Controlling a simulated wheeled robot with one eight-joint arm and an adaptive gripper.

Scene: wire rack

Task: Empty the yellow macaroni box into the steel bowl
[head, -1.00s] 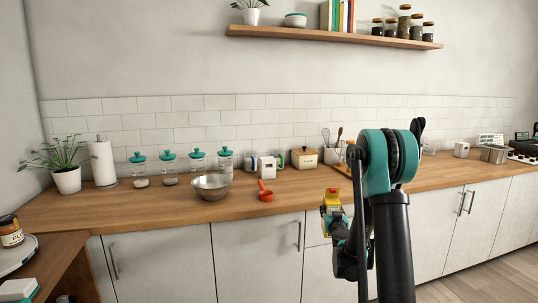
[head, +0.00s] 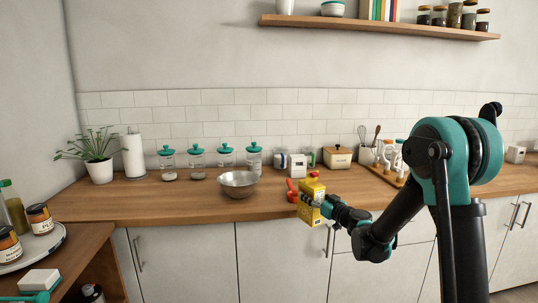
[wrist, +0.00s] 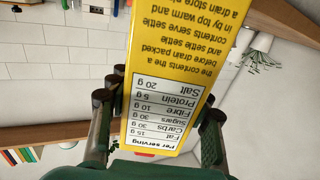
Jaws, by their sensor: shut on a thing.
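The yellow macaroni box (head: 311,198) is held upright in my gripper (head: 316,207) in the head view, in front of the counter's front edge. In the wrist view the box (wrist: 170,50) fills the middle, with my gripper's fingers (wrist: 158,115) on both sides of it, and its printed panel appears upside down. The steel bowl (head: 238,190) stands on the wooden counter to the left of the box, apart from it. The bowl's inside is only partly visible.
A red cup-like item (head: 292,194) sits on the counter between bowl and box. The counter (head: 160,204) is clear left of the bowl.

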